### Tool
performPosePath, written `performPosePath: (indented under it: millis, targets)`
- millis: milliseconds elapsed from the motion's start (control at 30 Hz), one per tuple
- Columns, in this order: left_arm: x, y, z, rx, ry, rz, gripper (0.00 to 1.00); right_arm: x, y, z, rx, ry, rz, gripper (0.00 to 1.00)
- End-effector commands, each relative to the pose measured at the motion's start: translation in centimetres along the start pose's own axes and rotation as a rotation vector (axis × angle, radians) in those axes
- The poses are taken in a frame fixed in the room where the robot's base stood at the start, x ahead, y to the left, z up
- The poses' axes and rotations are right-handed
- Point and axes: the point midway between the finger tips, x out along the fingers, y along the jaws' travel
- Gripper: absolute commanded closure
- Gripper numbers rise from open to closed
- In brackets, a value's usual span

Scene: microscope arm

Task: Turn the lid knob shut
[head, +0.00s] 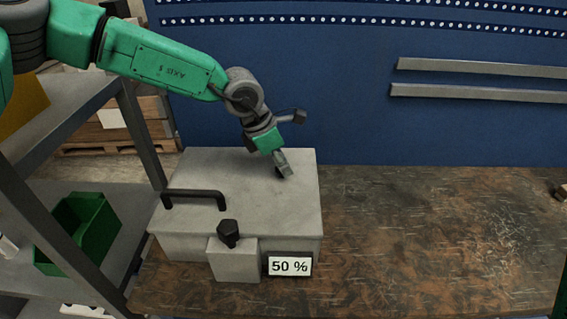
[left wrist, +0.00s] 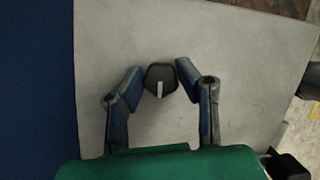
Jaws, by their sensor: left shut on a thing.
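The lid knob (left wrist: 160,77) is dark and faceted, with a white pointer line towards my palm in the left wrist view. It stands on the grey lid (left wrist: 225,60). My left gripper (head: 283,168) is at the back right of the lid (head: 255,205) in the head view, pointing down. In the head view the gripper mostly hides this knob. My right gripper is not in view.
A dark bar handle (head: 195,194) is on the lid's left. A black knob (head: 228,230) sits on a grey block at the box's front, beside a "50 %" sign (head: 290,267). A green bin (head: 85,235) is at left.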

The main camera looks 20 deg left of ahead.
Motion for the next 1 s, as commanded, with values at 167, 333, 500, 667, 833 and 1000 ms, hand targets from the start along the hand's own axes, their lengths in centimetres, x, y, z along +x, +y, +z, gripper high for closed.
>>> performPosePath:
  millis: [167,333,500,667,833,1000]
  targets:
    - [0.2,0.0,-0.6,-0.019,0.012,0.005,1.0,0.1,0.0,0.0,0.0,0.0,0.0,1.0]
    - [0.3,0.0,-0.6,-0.077,0.014,0.03,1.0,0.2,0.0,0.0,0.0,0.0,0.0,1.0]
    - [0.3,-0.1,-0.6,-0.184,0.013,0.077,1.0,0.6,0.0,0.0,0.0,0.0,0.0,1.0]
    - [0.4,-0.2,-0.6,-0.316,0.014,0.134,1.0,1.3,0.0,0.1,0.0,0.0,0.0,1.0]
    - [0.5,-0.3,-0.6,-0.465,0.015,0.197,1.0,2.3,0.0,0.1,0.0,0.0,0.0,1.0]
    - [0.6,-0.3,-0.6,-0.615,0.015,0.26,1.0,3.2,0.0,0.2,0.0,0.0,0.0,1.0]
